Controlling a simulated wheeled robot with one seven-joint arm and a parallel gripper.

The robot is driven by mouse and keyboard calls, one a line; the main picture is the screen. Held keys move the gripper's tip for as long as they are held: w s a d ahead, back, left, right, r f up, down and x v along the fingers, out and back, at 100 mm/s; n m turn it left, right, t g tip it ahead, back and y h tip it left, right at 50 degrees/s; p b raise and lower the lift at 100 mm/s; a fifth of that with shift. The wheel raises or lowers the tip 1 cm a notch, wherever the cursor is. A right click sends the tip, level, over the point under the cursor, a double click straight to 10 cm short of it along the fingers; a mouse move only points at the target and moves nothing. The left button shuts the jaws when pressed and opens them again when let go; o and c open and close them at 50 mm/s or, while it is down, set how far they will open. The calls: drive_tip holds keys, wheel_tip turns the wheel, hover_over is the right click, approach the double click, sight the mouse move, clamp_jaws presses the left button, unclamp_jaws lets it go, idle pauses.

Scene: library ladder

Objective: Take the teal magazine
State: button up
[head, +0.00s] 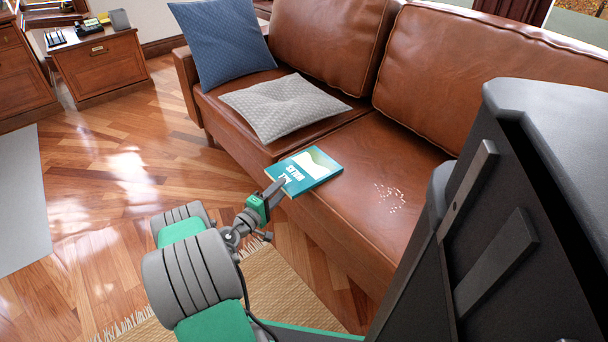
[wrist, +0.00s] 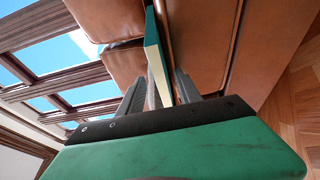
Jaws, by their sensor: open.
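The teal magazine (head: 312,170), with a white and pale green picture and white lettering on its cover, lies flat at the front edge of the brown leather sofa seat. My gripper (head: 276,187) is at its near left side, in front of the sofa. In the wrist view the magazine (wrist: 156,55) shows edge-on, teal cover and cream page edges, running down between the two open fingers (wrist: 158,85). There seems to be a gap on each side of it. The fingertips partly hide its near corner in the head view.
The sofa (head: 385,215) carries a grey cushion (head: 282,105), a blue cushion (head: 222,42) and scattered white crumbs (head: 390,198) right of the magazine. A woven rug (head: 290,295) lies in front. A wooden cabinet (head: 103,68) stands at the back left. The wooden floor between is clear.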

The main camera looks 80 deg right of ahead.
sight(288, 182)
drive_tip(key=b+x, duration=0.1)
drive_tip(key=x, duration=0.3)
drive_tip(key=shift+s+d, duration=0.1)
drive_tip(key=shift+d, duration=0.15)
drive_tip(key=shift+c, duration=0.3)
clamp_jaws()
drive_tip(key=shift+r, duration=0.1)
idle(0.6)
